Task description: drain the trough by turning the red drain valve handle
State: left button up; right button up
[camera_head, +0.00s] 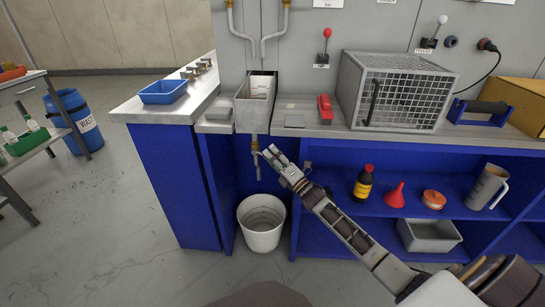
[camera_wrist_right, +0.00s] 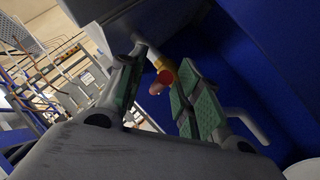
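The grey trough (camera_head: 254,110) hangs at the bench's front edge with a drain pipe (camera_head: 256,168) below it. My right gripper (camera_head: 270,155) is close to this pipe, under the trough. In the right wrist view its green-padded fingers (camera_wrist_right: 161,72) stand apart. A small red round part (camera_wrist_right: 166,77), apparently the drain valve handle, shows between them beside a brass fitting (camera_wrist_right: 161,64). I cannot tell whether either finger touches it. In the head view the handle is not clearly visible near my gripper. My left gripper is not in view.
A white bucket (camera_head: 262,236) stands on the floor below the pipe. Blue cabinet panels flank this gap. A wire cage (camera_head: 400,92) stands on the bench.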

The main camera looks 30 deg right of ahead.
grip_shut()
jog(key=shift+f, duration=0.1)
dwell(0.3)
